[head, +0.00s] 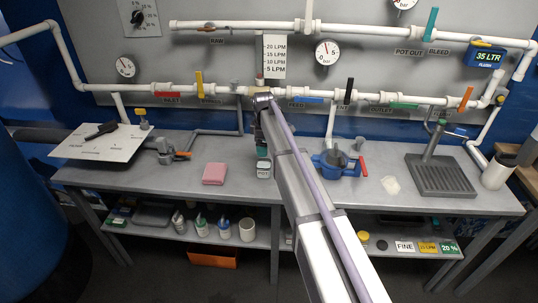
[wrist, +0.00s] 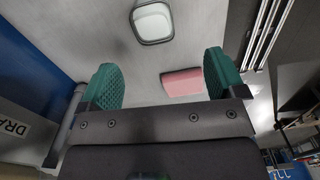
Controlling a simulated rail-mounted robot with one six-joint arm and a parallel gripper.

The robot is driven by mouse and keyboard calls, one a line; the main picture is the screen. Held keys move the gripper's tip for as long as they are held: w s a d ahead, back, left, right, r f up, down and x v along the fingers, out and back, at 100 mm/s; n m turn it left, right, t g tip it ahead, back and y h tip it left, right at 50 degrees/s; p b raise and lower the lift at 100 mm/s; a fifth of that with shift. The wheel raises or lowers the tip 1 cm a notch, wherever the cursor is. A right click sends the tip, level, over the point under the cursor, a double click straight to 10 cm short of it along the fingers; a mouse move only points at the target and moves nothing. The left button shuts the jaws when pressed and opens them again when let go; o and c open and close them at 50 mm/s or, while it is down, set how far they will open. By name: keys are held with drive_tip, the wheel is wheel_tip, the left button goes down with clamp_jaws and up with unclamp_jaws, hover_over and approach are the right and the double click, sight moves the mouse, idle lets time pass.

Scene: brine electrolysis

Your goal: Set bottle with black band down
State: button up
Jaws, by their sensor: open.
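My gripper (wrist: 162,82) is open, with green ribbed pads on its fingers and nothing held between them. In the head view my arm partly hides the gripper (head: 262,148), which is above the back middle of the bench. A small pale container (head: 264,169) stands on the bench just below it. A pale rounded-square object with a dark rim (wrist: 152,22) lies beyond the fingers in the wrist view, apart from them. Several small bottles (head: 201,227) stand on the lower shelf. I cannot make out a black band on any of these.
A pink sponge-like block (head: 214,173) lies on the bench (head: 110,175), and shows in the wrist view (wrist: 182,82). A blue clamp-like device (head: 335,162) is to the right. A white board (head: 100,143) is at left. Pipes with coloured valve handles run along the back.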

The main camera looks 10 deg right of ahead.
drive_tip(key=s+m, duration=1.3)
drive_tip(key=s, duration=2.3)
drive_tip(key=shift+m, duration=0.4)
